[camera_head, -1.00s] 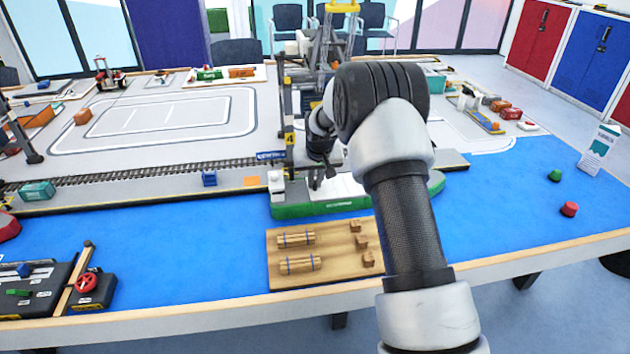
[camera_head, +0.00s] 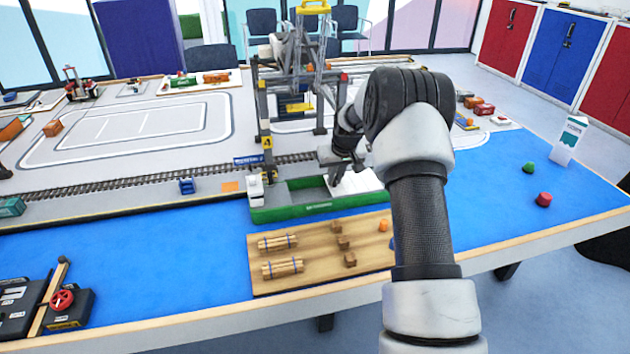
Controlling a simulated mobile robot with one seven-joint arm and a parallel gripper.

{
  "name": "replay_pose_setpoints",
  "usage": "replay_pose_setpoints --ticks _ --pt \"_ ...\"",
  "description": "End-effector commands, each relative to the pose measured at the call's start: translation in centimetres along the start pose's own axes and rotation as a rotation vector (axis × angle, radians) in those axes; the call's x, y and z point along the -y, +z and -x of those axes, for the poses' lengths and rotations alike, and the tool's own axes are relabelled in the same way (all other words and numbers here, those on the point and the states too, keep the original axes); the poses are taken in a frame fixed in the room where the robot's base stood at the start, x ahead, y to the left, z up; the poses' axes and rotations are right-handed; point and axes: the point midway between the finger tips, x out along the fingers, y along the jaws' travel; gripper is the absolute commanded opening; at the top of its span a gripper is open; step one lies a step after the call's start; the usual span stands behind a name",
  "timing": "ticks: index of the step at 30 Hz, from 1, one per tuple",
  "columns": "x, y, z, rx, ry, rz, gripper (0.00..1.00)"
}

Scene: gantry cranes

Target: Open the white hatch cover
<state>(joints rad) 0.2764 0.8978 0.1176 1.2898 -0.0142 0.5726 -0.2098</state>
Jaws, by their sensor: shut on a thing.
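The green toy ship (camera_head: 318,209) lies at the quay on the blue water surface. Its white hatch cover (camera_head: 362,183) is over the right part of the deck. To the left of the cover the hold (camera_head: 305,190) is open, with its green inside showing. My gripper (camera_head: 336,179) is shut at the left end of the cover, pointing down. The exact grip point is small and partly hidden by my wrist. My forearm hides the ship's right end.
A grey gantry crane (camera_head: 300,85) stands just behind the ship. A wooden board (camera_head: 315,262) with log bundles and small blocks lies in front. Red (camera_head: 543,199) and green (camera_head: 528,167) buoys stand at the right. Blue water surface left of the ship is clear.

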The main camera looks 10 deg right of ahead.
Motion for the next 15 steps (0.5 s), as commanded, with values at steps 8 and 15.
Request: replay_pose_setpoints --ticks 8,15 --pt "-2.8 0.1 0.0 0.002 0.000 0.000 0.00" --pt "-3.0 0.1 0.0 0.002 0.000 0.001 0.00"
